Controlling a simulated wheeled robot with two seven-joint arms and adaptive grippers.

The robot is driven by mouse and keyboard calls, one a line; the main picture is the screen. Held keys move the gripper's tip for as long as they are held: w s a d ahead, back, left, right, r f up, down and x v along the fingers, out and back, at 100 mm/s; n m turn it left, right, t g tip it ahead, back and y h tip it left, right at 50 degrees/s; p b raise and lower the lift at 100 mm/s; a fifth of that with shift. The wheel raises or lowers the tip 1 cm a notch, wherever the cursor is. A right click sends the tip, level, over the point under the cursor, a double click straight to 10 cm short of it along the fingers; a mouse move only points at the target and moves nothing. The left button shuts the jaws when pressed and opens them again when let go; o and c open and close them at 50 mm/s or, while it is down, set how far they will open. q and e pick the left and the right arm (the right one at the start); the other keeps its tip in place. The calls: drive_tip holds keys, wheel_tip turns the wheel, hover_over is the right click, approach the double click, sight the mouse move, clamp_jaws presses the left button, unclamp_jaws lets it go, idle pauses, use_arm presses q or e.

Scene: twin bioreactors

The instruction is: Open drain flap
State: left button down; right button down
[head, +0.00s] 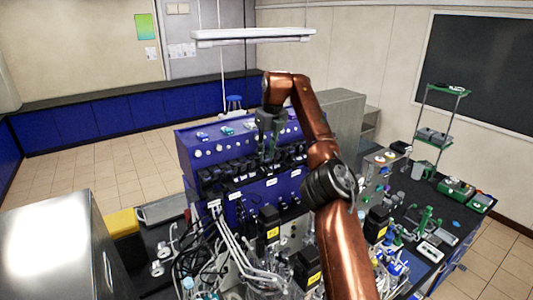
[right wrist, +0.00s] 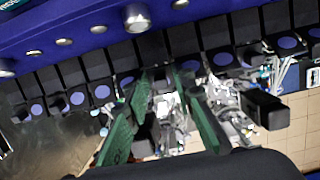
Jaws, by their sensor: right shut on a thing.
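The blue bioreactor cabinet (head: 228,150) stands in the middle of the head view, with a row of black flap-like blocks (head: 222,176) along its front. My right gripper (head: 268,155) reaches down to this row from above. In the right wrist view its two green fingers (right wrist: 166,82) close in on one black flap (right wrist: 152,48) of the row. The fingertips are shut on it, though the exact contact is dark and hard to see. Neighbouring black blocks carry round purple-blue discs (right wrist: 77,98). I cannot tell from a label which one is the drain flap. My left gripper is not in view.
Tubes and cables (head: 225,245) crowd the bench below the cabinet. Black boxes with yellow labels (head: 268,224) stand close to my right arm. A steel cabinet (head: 55,245) is at the lower left. The tiled floor (head: 100,170) behind it is clear.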

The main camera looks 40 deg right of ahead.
drive_tip(key=shift+r, duration=0.2)
drive_tip(key=c, duration=2)
unclamp_jaws()
drive_tip(key=shift+w, duration=0.1)
drive_tip(key=shift+o, duration=0.2)
drive_tip(key=shift+f, duration=0.1)
drive_tip(key=shift+s+d+f+t, duration=0.1)
drive_tip(key=shift+s+f+t, duration=0.15)
drive_tip(key=shift+t, duration=0.35)
